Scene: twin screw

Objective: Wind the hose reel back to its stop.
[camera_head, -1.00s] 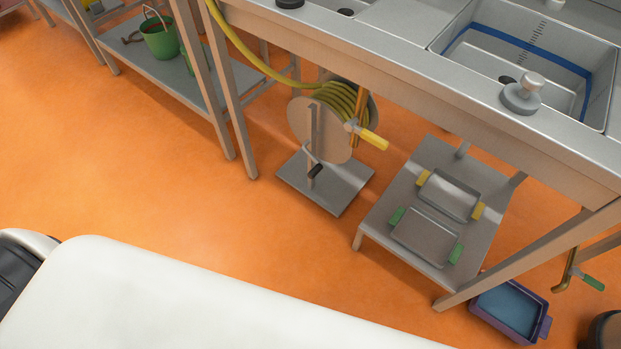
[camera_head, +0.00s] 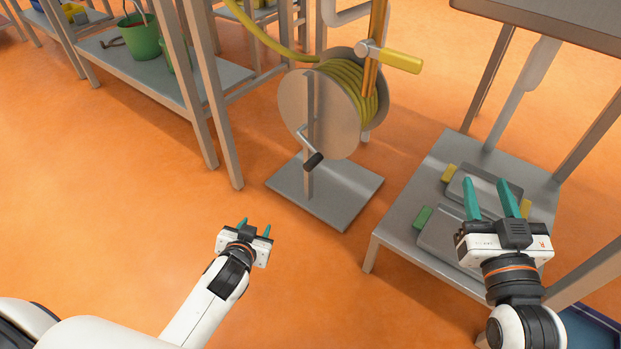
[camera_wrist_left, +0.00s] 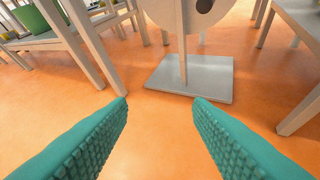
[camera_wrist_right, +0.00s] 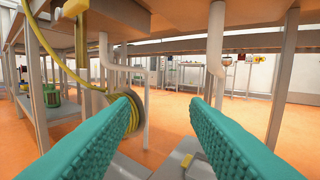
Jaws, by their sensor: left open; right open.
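The hose reel (camera_head: 317,112) stands upright on a grey base plate (camera_head: 325,190) on the orange floor. Yellow hose (camera_head: 352,86) is wound on its drum and a length runs off to the upper left. A crank with a black grip (camera_head: 313,160) hangs on the near face, pointing down. My left gripper (camera_head: 255,228) is open and empty, low in front of the base plate and to its left. My right gripper (camera_head: 490,200) is open and empty, right of the reel and over the low shelf. In the right wrist view the reel (camera_wrist_right: 128,112) is partly hidden by a finger.
A yellow-handled valve (camera_head: 400,60) sits just above the reel at right. A low shelf (camera_head: 400,220) with metal trays stands right of it. A bench with table legs (camera_head: 212,110) and a green bucket (camera_head: 143,38) is at left. The floor in front is open.

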